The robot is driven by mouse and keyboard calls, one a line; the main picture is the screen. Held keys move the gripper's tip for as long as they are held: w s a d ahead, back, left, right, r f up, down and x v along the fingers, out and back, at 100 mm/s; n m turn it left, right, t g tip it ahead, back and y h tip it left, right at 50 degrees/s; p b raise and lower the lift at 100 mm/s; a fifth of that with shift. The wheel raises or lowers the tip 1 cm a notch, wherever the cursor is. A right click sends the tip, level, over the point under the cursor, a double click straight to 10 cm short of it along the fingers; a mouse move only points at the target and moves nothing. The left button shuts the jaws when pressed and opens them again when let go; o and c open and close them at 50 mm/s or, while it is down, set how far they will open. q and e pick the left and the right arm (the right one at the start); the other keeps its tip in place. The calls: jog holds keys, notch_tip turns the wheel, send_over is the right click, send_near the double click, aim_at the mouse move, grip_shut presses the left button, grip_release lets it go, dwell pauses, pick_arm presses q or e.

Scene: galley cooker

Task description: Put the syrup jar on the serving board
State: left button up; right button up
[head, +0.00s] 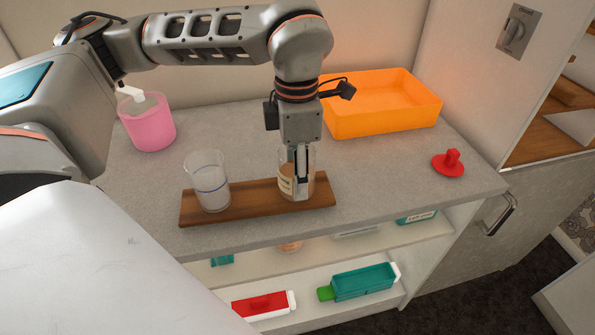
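The syrup jar (286,184), a clear jar with brown contents and a pale label, stands upright at the right end of the brown wooden serving board (248,205). My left gripper (301,178) points straight down at the jar. One finger shows in front of the jar's near side and covers part of it. The other finger is hidden, so I cannot tell whether the fingers press on the jar. My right gripper is not in view.
A clear glass with a blue line (208,182) stands on the board's left end. A pink pot (148,124) is at the back left, an orange tray (383,118) at the back right. A red knobbed lid (448,165) lies near the right edge. Shelves below hold several small containers.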

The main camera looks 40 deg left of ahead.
pick_arm(q)
jog(key=shift+r, duration=0.1)
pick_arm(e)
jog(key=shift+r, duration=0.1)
pick_arm(q)
jog(key=o, duration=1.3)
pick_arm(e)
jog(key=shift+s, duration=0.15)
pick_arm(q)
jog(key=shift+o, duration=0.2)
jog(key=shift+r, duration=0.4)
notch_tip(320, 180, up, 11)
jog(key=p, duration=0.1)
jog(key=shift+p, duration=0.4)
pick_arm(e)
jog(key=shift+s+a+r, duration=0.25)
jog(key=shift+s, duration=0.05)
